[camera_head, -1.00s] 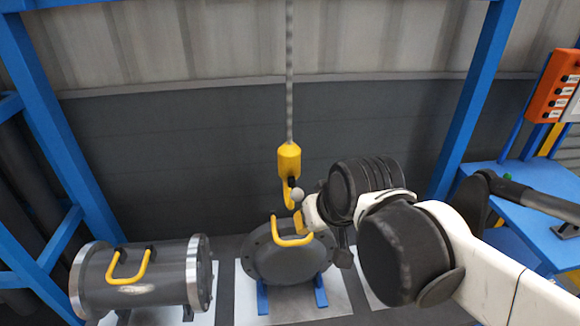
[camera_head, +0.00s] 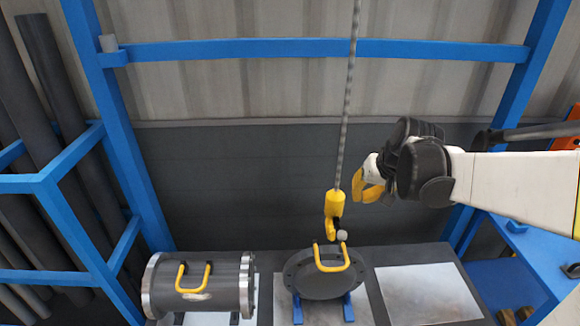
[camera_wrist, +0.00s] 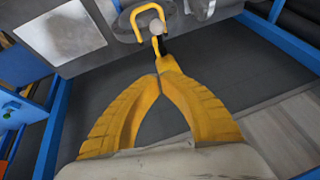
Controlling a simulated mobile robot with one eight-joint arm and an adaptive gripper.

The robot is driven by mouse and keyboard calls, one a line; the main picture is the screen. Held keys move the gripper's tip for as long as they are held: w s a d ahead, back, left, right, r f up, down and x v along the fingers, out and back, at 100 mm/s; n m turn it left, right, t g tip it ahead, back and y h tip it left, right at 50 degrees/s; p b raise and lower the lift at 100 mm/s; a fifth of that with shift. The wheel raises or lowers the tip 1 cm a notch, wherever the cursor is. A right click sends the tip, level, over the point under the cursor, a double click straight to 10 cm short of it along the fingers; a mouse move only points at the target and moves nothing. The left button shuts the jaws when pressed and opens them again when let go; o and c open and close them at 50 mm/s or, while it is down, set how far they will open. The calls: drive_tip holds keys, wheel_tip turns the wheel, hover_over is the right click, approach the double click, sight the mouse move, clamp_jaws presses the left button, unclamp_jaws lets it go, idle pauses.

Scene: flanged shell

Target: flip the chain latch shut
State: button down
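The yellow hook (camera_head: 335,203) hangs on a grey chain (camera_head: 349,95) over the flanged shell (camera_head: 325,281). A dark latch piece and a pale ball (camera_head: 341,235) show at the hook's opening. The hook's lower end is close to the shell's yellow handle (camera_head: 331,266); I cannot tell whether it is around it, nor the latch's exact position. My gripper (camera_head: 361,189) is up and right of the hook, apart from it in the head view. In the wrist view its yellow fingertips (camera_wrist: 159,76) meet with nothing seen between them. The hook (camera_wrist: 168,65) appears just beyond them, partly hidden.
A grey cylinder (camera_head: 205,290) with a yellow handle lies left of the shell. A bare pale plate (camera_head: 420,290) is on the right. Blue frame posts (camera_head: 125,130) stand on both sides. A blue table (camera_head: 535,255) is at the right.

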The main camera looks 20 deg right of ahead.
drive_tip(key=b, duration=0.2)
hover_over(340, 230)
drive_tip(key=w+d, duration=0.2)
drive_tip(key=d, duration=0.1)
wheel_tip(340, 230, down, 9)
drive_tip(key=f, duration=0.2)
drive_tip(key=s+a+f, duration=0.1)
drive_tip(key=shift+s+a+f, duration=0.1)
drive_tip(key=shift+f, duration=0.25)
drive_tip(key=shift+f, duration=0.1)
